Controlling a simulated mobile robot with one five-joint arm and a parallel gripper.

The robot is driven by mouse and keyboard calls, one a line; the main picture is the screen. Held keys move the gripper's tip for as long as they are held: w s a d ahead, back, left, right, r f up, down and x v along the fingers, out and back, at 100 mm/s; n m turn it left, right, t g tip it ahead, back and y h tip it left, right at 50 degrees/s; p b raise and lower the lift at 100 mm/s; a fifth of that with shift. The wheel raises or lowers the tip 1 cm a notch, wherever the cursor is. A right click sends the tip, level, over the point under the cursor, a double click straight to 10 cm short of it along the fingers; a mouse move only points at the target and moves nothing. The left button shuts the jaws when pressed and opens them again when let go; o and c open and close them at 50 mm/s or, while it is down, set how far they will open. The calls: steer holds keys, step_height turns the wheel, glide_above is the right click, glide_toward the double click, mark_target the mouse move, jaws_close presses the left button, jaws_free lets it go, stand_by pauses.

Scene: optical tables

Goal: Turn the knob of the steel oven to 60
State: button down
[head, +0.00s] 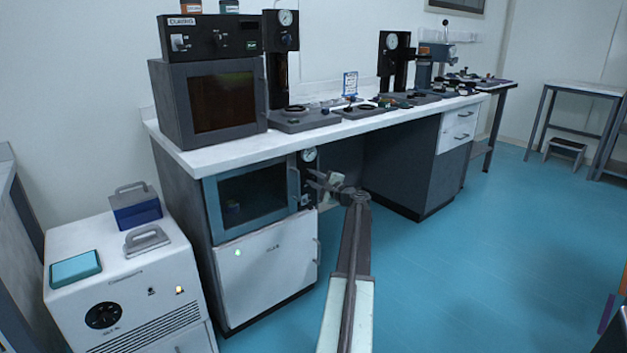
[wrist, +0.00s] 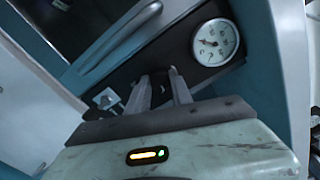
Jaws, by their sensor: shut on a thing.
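The oven under the bench, with a blue-grey frame and dark window (head: 252,192), has a narrow dark control panel on its right side. A round white dial gauge (head: 309,155) sits at the top of that panel; it shows large in the wrist view (wrist: 215,42). My gripper (head: 318,184) is at the panel below the gauge. In the wrist view my gripper (wrist: 160,82) has its two fingers closed around the knob, which is mostly hidden between them. The knob's pointer and scale cannot be read. A small switch (wrist: 106,98) sits beside the fingers.
The oven's door handle (wrist: 118,42) runs close along the panel. A dark oven marked CURING (head: 210,100) stands on the white bench (head: 225,152) above. A white cabinet (head: 125,270) with a black dial stands at left. The blue floor (head: 470,260) at right is clear.

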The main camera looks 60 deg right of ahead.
steer(key=shift+m, duration=1.9)
steer(key=c, duration=1.1)
jaws_free()
steer(key=v, duration=0.7)
steer(key=shift+s+a, duration=0.1)
steer(key=shift+s, duration=0.2)
steer(key=shift+w, duration=0.1)
